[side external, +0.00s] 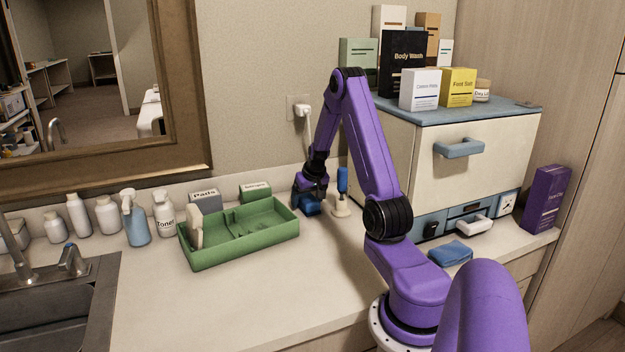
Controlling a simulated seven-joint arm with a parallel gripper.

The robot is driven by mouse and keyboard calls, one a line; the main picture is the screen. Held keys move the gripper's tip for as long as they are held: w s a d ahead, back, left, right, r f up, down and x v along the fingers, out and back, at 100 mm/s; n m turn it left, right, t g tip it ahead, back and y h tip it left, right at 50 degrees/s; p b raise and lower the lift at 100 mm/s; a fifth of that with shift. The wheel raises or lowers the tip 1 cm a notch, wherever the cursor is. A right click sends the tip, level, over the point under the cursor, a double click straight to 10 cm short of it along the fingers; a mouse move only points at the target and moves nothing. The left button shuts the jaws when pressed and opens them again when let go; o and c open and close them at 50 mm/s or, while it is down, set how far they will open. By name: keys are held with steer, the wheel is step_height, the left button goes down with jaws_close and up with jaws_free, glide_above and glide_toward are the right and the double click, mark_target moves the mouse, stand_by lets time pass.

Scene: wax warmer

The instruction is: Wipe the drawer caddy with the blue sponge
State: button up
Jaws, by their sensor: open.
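The green drawer caddy (245,254) sits on the counter left of my gripper, with low walls and inner dividers. A cream upright item (195,228) stands at its left end. My gripper (309,199) is low over the counter, just right of the caddy's right end, pointing down and open. A small blue block (309,209), which looks like the sponge, is directly below or between the fingers. I cannot tell whether they touch it. A flat blue folded piece (450,253) lies on the counter at the right, in front of the cabinet.
A blue-handled tool on a cream base (341,208) stands close right of my gripper. Behind the caddy are boxes (205,199) and bottles (136,220). The cream cabinet (470,150) blocks the right. The front counter is clear; a sink (50,305) is left.

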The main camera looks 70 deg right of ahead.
steer(key=v, duration=1.6)
steer(key=w+a+n+y, duration=0.3)
steer(key=a+n, duration=0.7)
steer(key=a, duration=1.9)
steer(key=s+a+f+n+g, duration=0.1)
steer(key=s+a+n, duration=0.4)
steer(key=s, duration=0.5)
steer(key=s+a+f+n+g, duration=0.1)
steer(key=s+a+n+g, duration=0.1)
steer(key=s+a+n, duration=0.4)
steer(key=s+a, duration=0.2)
steer(key=s, duration=0.2)
steer(key=shift+s+a, duration=0.25)
steer(key=shift+a, duration=0.1)
